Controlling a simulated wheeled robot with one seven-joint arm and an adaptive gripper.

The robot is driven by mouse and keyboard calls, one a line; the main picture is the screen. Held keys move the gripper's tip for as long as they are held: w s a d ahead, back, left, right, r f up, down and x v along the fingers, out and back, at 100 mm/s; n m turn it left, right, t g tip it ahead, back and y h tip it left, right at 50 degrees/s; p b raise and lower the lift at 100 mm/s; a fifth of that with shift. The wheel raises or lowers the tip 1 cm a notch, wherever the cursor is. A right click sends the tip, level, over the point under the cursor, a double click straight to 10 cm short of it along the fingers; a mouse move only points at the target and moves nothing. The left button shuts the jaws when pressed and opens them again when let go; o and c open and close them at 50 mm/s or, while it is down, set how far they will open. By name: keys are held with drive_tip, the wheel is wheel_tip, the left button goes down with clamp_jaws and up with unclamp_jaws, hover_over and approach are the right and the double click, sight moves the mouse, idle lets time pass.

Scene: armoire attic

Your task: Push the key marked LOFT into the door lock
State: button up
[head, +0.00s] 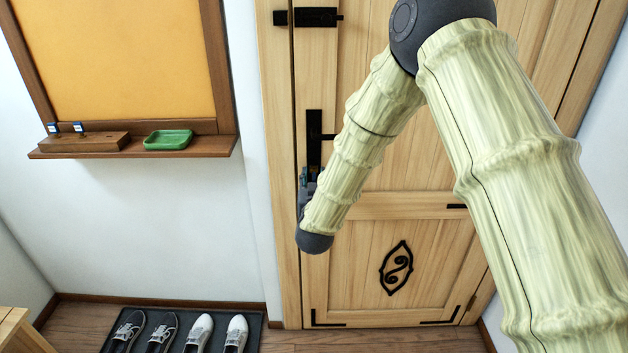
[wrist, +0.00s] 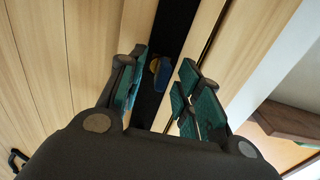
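My gripper (head: 308,180) is at the door's black lock plate (head: 314,135), left of the door's middle. In the wrist view my gripper (wrist: 160,88) is open, its teal-padded fingers apart on either side of the plate. Between and beyond them a blue key head (wrist: 163,74) shows at the brass lock (wrist: 154,65), with a visible gap to the fingers. The key seems to sit in the lock; how deep, I cannot tell. Its marking is not readable. My arm hides the key in the head view.
A wooden block (head: 85,142) with two blue-tagged keys and a green tray (head: 168,140) are on the wall shelf (head: 200,148), left of the wooden door (head: 350,285). Shoes stand on a dark mat (head: 257,330) below. A black bolt (head: 305,17) is higher on the door.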

drive_tip(key=shift+s, duration=0.15)
drive_tip(key=s, duration=1.1)
drive_tip(key=shift+s, duration=0.4)
drive_tip(key=s+d+f+g+p, duration=0.2)
drive_tip(key=s+d+f+g, duration=0.5)
drive_tip(key=f, duration=0.5)
drive_tip(key=s+d+f+g+p, duration=0.25)
drive_tip(key=s+d+f, duration=0.35)
drive_tip(key=s+f, duration=0.55)
drive_tip(key=s+d+f+g, duration=0.2)
drive_tip(key=s+d+f, duration=0.1)
drive_tip(key=s, duration=0.5)
drive_tip(key=s+d+f+g+p, duration=0.1)
drive_tip(key=s+d+f+g, duration=0.2)
drive_tip(key=s, duration=0.5)
drive_tip(key=s+d+f+g+p, duration=0.1)
drive_tip(key=s+d+f+g, duration=0.2)
drive_tip(key=s, duration=0.5)
drive_tip(key=shift+s+d, duration=0.35)
